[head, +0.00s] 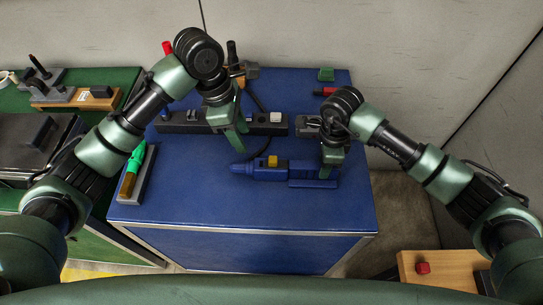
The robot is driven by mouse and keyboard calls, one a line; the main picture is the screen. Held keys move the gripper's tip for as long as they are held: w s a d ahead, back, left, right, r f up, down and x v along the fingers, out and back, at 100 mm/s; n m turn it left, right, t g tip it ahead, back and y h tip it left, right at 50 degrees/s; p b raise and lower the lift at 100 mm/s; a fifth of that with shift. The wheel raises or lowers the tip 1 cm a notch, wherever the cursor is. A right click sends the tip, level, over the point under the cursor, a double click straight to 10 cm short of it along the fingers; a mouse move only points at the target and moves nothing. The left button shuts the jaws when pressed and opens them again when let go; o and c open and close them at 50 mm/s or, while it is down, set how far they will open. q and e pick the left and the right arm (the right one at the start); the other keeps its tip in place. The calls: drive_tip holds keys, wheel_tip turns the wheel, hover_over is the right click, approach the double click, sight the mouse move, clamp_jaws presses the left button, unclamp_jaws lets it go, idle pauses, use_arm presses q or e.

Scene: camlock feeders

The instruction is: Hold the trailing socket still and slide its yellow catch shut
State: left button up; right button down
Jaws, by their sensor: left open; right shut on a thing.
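The blue trailing socket (258,173) lies on the blue bench top, its narrow end pointing left. Its yellow catch (272,161) stands up on its top, near the middle. My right gripper (326,172) is shut on the right end of the blue socket; the fingers hide part of that end. My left gripper (236,146) is open and empty, above and to the left of the catch, apart from it. How far the catch has slid is too small to tell.
A dark strip with sockets (205,122) lies behind, with a black cable running near it. A green-handled tool (136,160) rests in a grey tray at the bench's left edge. The bench front (240,208) is clear.

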sight(273, 159)
use_arm(q)
drive_tip(key=shift+h, duration=0.9)
drive_tip(key=d+f, duration=0.2)
drive_tip(key=f, duration=0.1)
drive_tip(key=d+f, duration=0.2)
drive_tip(key=f, duration=0.1)
drive_tip(key=d+f, duration=0.3)
drive_tip(key=shift+f, duration=0.1)
clamp_jaws()
